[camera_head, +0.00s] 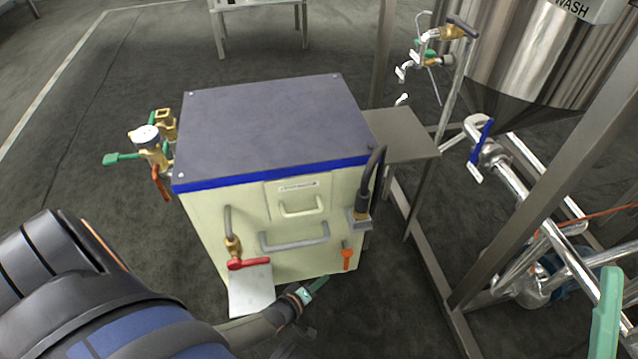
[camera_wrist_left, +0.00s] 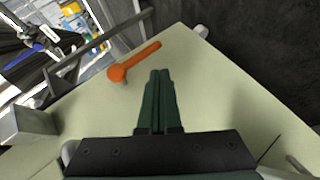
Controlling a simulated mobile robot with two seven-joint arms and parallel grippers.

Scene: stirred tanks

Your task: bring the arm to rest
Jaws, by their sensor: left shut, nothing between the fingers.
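My left arm (camera_head: 120,290) comes in from the lower left in the head view and reaches low along the front of a cream cabinet. My left gripper (camera_head: 322,282) is near the cabinet's lower right front, below an orange handle (camera_head: 346,259). In the left wrist view, the gripper's dark green fingers (camera_wrist_left: 159,74) are together with nothing between them. They point along the cream panel (camera_wrist_left: 215,90), and the orange handle (camera_wrist_left: 135,62) is just beyond and left of their tips. I cannot tell whether the fingers touch the panel.
The cream cabinet (camera_head: 240,220) has a dark top, a red-handled tap (camera_head: 247,264), a grey bar handle (camera_head: 295,237) and a cable plug (camera_head: 361,215). Right of it stand a steel frame (camera_head: 430,262), pipes and a tank (camera_head: 515,50). Floor is open at the left.

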